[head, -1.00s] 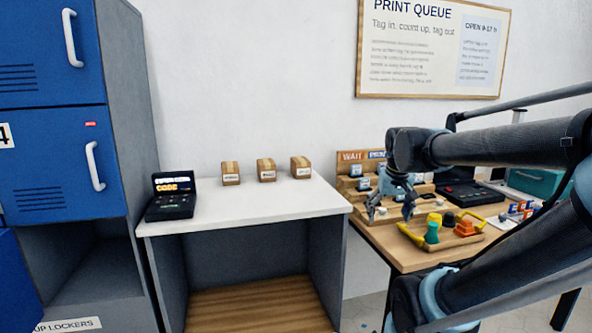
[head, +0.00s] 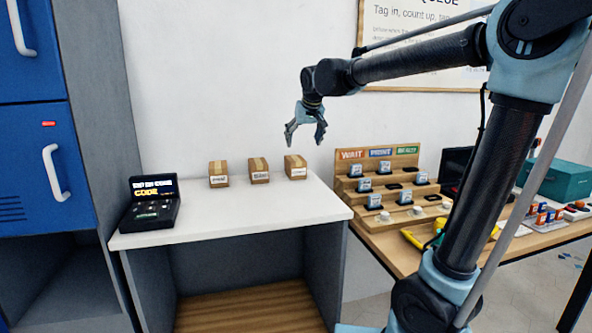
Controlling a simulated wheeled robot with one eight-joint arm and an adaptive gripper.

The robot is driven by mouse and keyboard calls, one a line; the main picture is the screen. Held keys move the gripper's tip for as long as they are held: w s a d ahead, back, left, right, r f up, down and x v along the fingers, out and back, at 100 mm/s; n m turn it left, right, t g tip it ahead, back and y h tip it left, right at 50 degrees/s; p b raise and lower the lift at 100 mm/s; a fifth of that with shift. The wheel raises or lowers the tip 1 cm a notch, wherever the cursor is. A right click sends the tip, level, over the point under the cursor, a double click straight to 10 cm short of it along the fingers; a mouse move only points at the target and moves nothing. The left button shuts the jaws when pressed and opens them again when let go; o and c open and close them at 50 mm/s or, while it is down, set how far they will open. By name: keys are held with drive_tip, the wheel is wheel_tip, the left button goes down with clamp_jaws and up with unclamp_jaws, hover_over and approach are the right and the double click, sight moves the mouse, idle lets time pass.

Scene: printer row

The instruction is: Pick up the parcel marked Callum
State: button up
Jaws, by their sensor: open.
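Three small brown parcels stand in a row at the back of the white counter (head: 240,228): a left parcel (head: 218,168), a middle parcel (head: 258,166) and a right parcel (head: 295,162). Each has a white label on its front. The lettering is too small to read, so I cannot tell which is marked Callum. My gripper (head: 305,142) is open and empty, pointing down. In the picture it is just above the right parcel and apart from it.
A dark code terminal (head: 152,203) stands at the counter's left end, beside blue lockers (head: 45,150). To the right, a wooden table holds a stepped rack (head: 385,180) with small tagged items, and a teal box (head: 560,178). The counter's front is clear.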

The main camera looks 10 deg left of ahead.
sight(297, 161)
drive_tip(key=x, duration=1.1)
drive_tip(key=shift+s+a, duration=0.2)
drive_tip(key=shift+x, duration=2.6)
drive_tip(key=shift+w+r, duration=0.1)
drive_tip(key=shift+w, duration=0.1)
drive_tip(key=c, duration=1.3)
